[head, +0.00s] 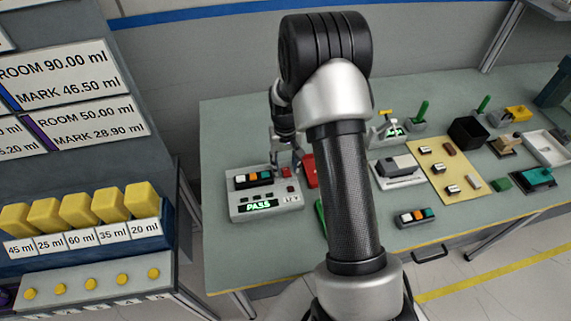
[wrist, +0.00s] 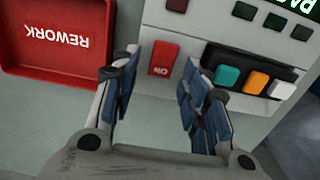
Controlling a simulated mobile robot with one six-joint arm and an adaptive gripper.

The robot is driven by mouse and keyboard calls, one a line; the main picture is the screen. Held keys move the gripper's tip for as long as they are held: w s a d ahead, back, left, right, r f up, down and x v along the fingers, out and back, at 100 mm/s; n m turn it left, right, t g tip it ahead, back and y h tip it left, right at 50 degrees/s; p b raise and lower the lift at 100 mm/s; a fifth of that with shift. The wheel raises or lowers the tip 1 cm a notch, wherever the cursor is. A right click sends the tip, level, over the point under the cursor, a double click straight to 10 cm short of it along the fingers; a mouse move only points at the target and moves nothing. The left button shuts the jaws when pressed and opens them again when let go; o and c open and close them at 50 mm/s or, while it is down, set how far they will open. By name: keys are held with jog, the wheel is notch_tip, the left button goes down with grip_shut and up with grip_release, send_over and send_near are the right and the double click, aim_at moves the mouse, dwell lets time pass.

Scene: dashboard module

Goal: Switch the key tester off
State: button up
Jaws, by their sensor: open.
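The key tester (head: 240,211) is a light grey box at the left of the bench, with a lit green PASS display (head: 260,205). Its red rocker switch (wrist: 164,60), marked ON, shows in the wrist view and also in the head view (head: 286,172). A black key module (wrist: 246,72) with teal, orange and white keys sits in the tester beside the switch. My gripper (wrist: 160,76) is open and empty, with its fingertips on either side of the switch in the picture. I cannot tell its height above it. In the head view my gripper (head: 287,148) is over the tester's back right corner.
A red REWORK tray (wrist: 55,70) lies close beside the tester. Another key module (head: 414,217) lies near the bench's front edge. A grey fixture (head: 397,167) and a yellow mat (head: 437,165) with small parts are to the right of my arm.

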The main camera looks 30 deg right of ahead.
jog(key=shift+c, duration=0.2)
grip_shut()
jog(key=t+b, duration=0.1)
jog(key=b, duration=0.1)
jog(key=t+b, duration=0.1)
jog(key=shift+s+a+h+b, duration=0.1)
jog(key=shift+s+h+b, duration=0.2)
jog(key=shift+h+b, duration=0.1)
jog(key=shift+s+r+t+b, duration=0.15)
jog(key=shift+t+b, duration=0.25)
jog(key=shift+t, duration=0.2)
jog(key=shift+o, duration=0.2)
grip_release()
jog(key=v, duration=1.2)
